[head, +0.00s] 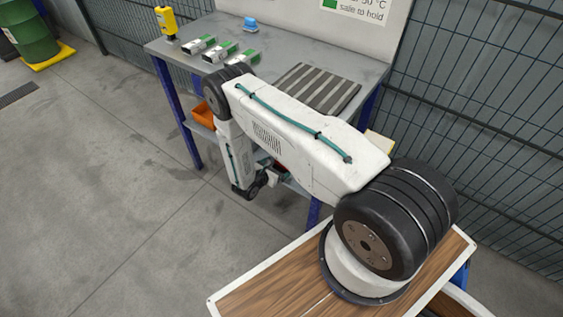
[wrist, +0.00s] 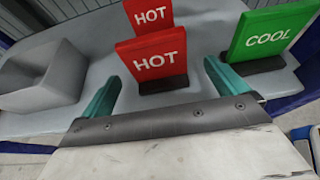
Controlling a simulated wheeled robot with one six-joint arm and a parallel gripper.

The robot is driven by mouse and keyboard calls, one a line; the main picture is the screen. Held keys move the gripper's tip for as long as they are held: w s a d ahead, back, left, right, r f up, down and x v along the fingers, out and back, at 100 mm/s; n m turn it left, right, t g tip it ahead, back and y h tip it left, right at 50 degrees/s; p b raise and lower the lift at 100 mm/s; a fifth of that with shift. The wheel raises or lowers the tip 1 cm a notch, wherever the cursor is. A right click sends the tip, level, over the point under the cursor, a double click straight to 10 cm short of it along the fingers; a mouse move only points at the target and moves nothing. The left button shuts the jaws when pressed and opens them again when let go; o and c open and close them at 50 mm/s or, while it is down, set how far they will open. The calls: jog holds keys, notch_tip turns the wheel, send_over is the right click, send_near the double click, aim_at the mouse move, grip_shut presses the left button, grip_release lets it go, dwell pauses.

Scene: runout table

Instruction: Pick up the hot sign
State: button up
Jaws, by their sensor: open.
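In the wrist view, a red HOT sign (wrist: 157,62) stands upright on a black base on a grey surface. A second red HOT sign (wrist: 150,14) stands just behind it, partly covered. My gripper (wrist: 163,88) is open and empty, with one teal finger to the left and one to the right of the nearer HOT sign's base. The fingers look apart from it; whether the base lies fully between them I cannot tell.
A green COOL sign (wrist: 265,38) stands close by the right finger. A grey open box (wrist: 42,78) is at the left. An orange bin (head: 203,115) sits below.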

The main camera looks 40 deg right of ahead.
aim_at(282, 166)
jog(key=shift+w+d+f, duration=0.2)
jog(key=shift+w, duration=0.05)
jog(key=shift+x, duration=2.05)
jog(key=c, duration=1.1)
